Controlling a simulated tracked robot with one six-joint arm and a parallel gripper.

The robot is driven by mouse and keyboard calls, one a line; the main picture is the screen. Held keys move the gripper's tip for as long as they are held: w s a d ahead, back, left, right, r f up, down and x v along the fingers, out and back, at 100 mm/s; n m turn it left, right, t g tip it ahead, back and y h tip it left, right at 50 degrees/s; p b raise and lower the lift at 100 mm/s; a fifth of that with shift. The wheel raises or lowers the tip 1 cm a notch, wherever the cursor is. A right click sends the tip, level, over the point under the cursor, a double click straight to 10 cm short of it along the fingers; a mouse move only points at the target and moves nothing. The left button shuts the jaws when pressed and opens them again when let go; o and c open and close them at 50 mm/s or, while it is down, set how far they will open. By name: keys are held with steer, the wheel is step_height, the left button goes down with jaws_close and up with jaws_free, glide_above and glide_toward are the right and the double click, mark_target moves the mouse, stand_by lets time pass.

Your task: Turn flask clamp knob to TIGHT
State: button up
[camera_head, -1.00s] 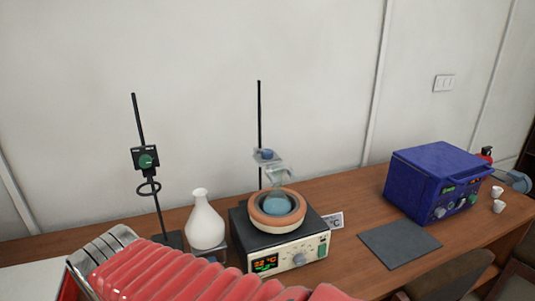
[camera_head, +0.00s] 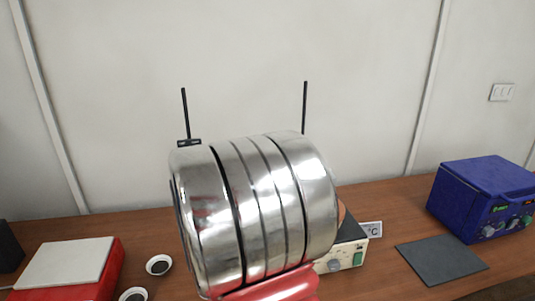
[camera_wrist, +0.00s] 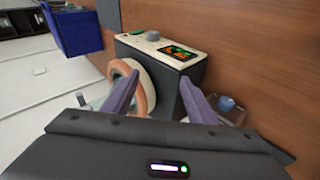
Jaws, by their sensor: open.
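The flask clamp (camera_wrist: 238,115) shows in the wrist view as a pale, see-through piece with a round blue knob (camera_wrist: 228,103). It lies just right of the right finger of my gripper (camera_wrist: 158,80). The two purple-grey fingers are apart, with nothing held between them. The knob is outside the gap, and I cannot tell whether the finger touches it. In the head view my arm hides the clamp, the knob and the flask. Only the top of the clamp's stand rod (camera_head: 305,107) shows. I cannot read any TIGHT mark.
The heater (camera_wrist: 165,50) with its orange-rimmed bowl (camera_wrist: 146,88) is close to my fingers. A second rod (camera_head: 185,112) stands to the left. A blue furnace (camera_head: 487,193) and a dark mat (camera_head: 440,260) are at right. A red-based device (camera_head: 70,268) and small dishes (camera_head: 158,265) are at left.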

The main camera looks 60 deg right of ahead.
steer(key=d+r+m+g+h, duration=0.1)
steer(key=d+r+m+h, duration=0.25)
steer(key=d, duration=0.85)
steer(key=w+d+r+m+t+h, duration=0.1)
steer(key=w+d+r+m+h, duration=0.4)
steer(key=w+r+m+h, duration=0.1)
steer(key=shift+w+d+r+m, duration=0.35)
steer(key=shift+w+r+m, duration=0.2)
steer(key=shift+r+m, duration=0.6)
steer(key=shift+r, duration=0.1)
steer(key=x, duration=1.3)
steer(key=shift+w+d, duration=0.1)
steer(key=shift+d, duration=0.35)
steer(key=shift+c, duration=0.4)
